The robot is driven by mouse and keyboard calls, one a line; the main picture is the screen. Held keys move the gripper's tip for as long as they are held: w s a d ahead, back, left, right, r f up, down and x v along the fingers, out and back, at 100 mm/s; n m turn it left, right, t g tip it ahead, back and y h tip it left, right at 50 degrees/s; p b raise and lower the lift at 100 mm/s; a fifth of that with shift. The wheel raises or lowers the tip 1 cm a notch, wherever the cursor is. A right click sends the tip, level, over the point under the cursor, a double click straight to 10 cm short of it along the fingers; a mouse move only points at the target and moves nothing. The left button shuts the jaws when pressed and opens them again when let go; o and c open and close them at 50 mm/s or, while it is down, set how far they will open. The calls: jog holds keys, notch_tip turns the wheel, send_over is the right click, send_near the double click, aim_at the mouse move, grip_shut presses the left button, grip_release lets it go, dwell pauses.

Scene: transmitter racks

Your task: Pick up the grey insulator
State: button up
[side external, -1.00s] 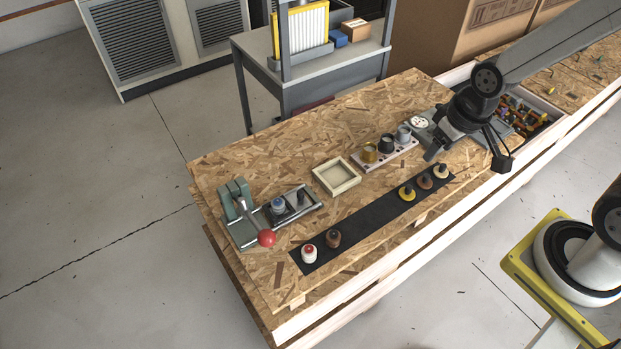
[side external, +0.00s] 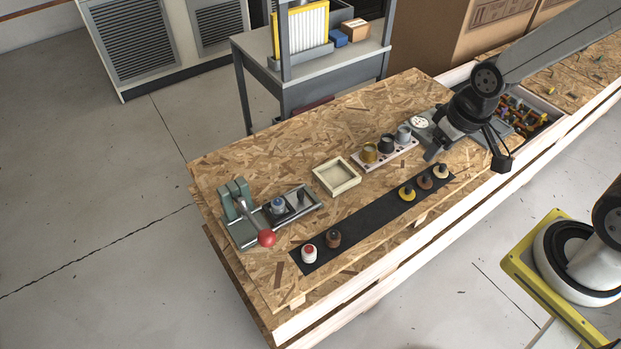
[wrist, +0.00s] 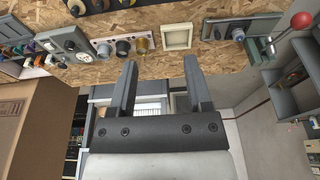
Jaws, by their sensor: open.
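A grey, cup-like piece (side external: 403,133) stands upright at the right end of a white perforated rack (side external: 374,159), beside a dark one and a gold one. It also shows in the wrist view (wrist: 103,50). A grey piece with a blue top (side external: 278,205) stands in the clamp fixture at the left; the wrist view shows it at upper right (wrist: 237,34). I cannot tell which is the insulator. My gripper (wrist: 158,65) is open and empty, above the right part of the bench in the side view (side external: 436,151), apart from both pieces.
A black mat (side external: 370,208) carries several coloured pieces along the front. An empty wooden tray (side external: 337,190) lies mid-bench. The green clamp (side external: 236,205) has a red-knobbed lever. A bin of coloured parts (side external: 545,118) is at the right. Bare board lies behind the tray.

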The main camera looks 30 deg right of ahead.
dwell(0.3)
jog(key=o, duration=0.4)
